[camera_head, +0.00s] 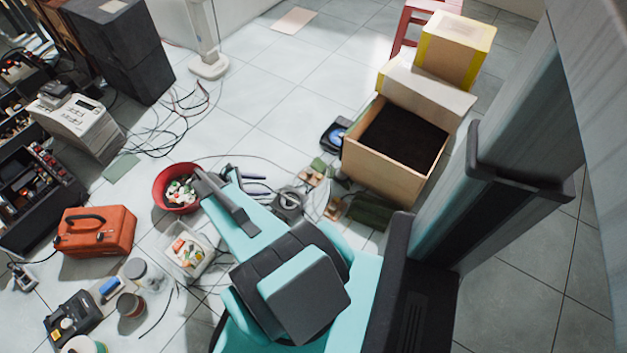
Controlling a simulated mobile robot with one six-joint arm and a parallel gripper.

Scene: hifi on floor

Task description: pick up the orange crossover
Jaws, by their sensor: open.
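Small orange-brown boards with parts on them lie on the tiled floor in front of the open wooden cabinet. One orange-brown piece (335,208) is beside a dark green board, and a tan one (313,179) is a little further back. They are small, and I cannot tell for sure which is the orange crossover. My turquoise and dark grey arm reaches up and left from the bottom. My gripper (222,178) is at its far end, open, left of these boards and close to the red bowl. The arm hides part of its jaws. I see nothing held.
The wooden cabinet (395,150) stands right of the boards. A dark green board (370,211) and a grey round part (288,203) lie near them. The red bowl (177,187), white bin (187,250) and orange toolbox (95,230) stand left. Free floor lies beyond.

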